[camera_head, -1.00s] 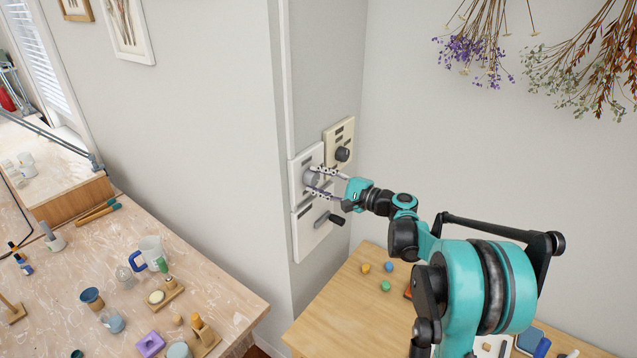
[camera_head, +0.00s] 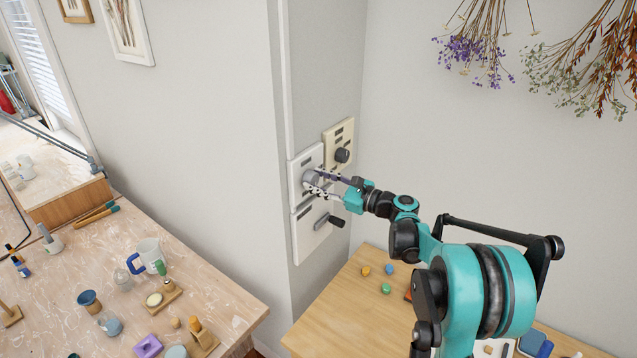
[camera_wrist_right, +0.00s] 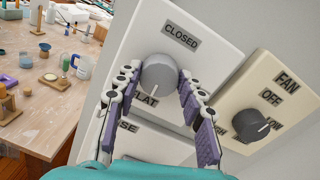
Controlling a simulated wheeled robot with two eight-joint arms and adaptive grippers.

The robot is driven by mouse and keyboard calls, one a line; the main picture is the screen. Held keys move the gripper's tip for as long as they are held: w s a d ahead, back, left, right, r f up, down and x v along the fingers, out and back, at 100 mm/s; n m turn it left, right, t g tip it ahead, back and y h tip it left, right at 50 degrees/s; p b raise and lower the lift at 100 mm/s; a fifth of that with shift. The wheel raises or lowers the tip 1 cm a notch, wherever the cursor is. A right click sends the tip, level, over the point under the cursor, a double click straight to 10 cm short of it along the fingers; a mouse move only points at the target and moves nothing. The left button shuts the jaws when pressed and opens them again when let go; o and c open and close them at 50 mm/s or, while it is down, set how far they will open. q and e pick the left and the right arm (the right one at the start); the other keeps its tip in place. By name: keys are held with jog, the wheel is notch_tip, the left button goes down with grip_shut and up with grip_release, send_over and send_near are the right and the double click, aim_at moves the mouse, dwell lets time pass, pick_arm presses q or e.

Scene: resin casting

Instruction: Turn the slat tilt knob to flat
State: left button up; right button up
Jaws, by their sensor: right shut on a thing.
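The slat tilt knob is a round grey dial (camera_head: 310,179) on a white wall plate (camera_head: 298,167). In the right wrist view the knob (camera_wrist_right: 160,72) sits between my fingers, with "CLOSED" above it and a partly hidden label ending in "LAT" below. A pale mark on the knob's lower edge points down towards that lower label. My right gripper (camera_head: 322,184) is shut on the knob, one finger on each side; its fingers also show in the right wrist view (camera_wrist_right: 159,88). My left gripper is not in view.
A cream fan plate (camera_head: 341,133) with a dark knob (camera_head: 342,155) is close at the upper right. Below is another white plate (camera_head: 308,238) with a dark lever (camera_head: 331,221). A wooden table (camera_head: 330,318) stands underneath; a cluttered workbench (camera_head: 215,290) is at the left.

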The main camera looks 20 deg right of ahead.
jog(key=shift+m, duration=0.5)
jog(key=o, duration=1.2)
jog(key=shift+c, duration=0.2)
jog(key=v, duration=1.2)
